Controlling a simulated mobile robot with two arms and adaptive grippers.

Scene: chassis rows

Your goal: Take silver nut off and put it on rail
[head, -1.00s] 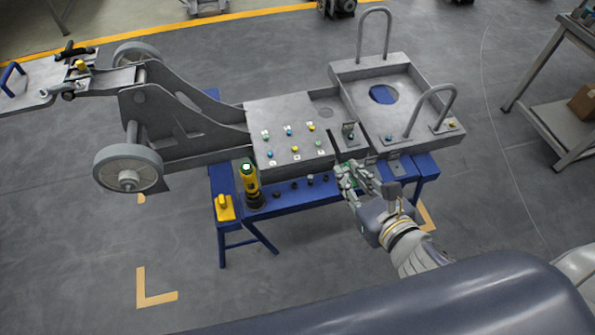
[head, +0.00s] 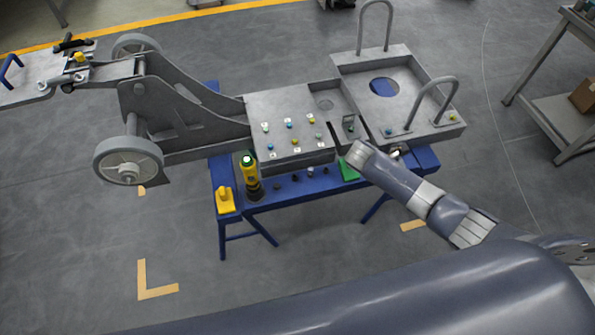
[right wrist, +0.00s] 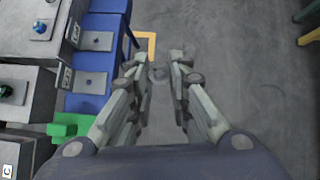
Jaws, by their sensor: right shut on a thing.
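Little of the nut shows between the fingertips. In the head view my right forearm hides most of this gripper, at the bench's right part. The rail (head: 264,201) is the blue front strip of the bench, with several small dark pieces and a light one along it. The grey chassis plate (head: 270,108) above it bears blue, yellow and green nuts. My left gripper is not in view.
A green block (head: 348,171) sits on the bench front; it also shows in the right wrist view (right wrist: 68,125). A yellow-and-black tool (head: 250,176) stands at the left, by a yellow holder (head: 225,200). A tray with tall handles (head: 385,62) rises behind. Floor in front is clear.

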